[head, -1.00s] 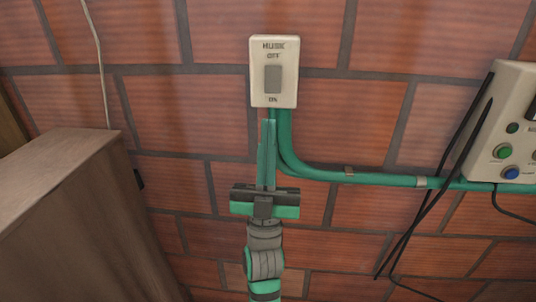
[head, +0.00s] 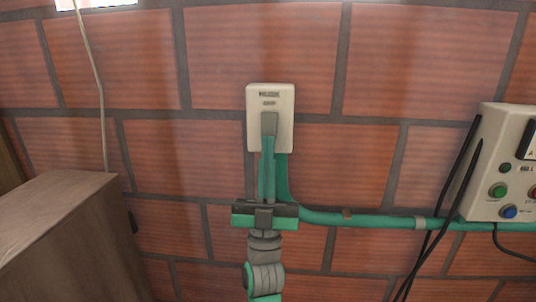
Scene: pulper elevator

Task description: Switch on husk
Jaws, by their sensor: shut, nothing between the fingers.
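A cream husk switch box (head: 285,103) is mounted on the brick wall at the middle of the head view. Small dark lettering shows on its upper part. A grey rocker (head: 269,121) is in the middle of the box. My gripper (head: 267,140) is shut and empty, its green fingers pointing up along the wall. The fingertips overlap the lower end of the rocker and hide the lower part of the box. I cannot tell whether they touch the rocker.
A green conduit (head: 375,220) runs from below the box to the right. A control panel (head: 489,160) with coloured buttons and black cables hangs at the right. A wooden cabinet (head: 65,225) stands at the lower left. A pale cord (head: 95,70) hangs above it.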

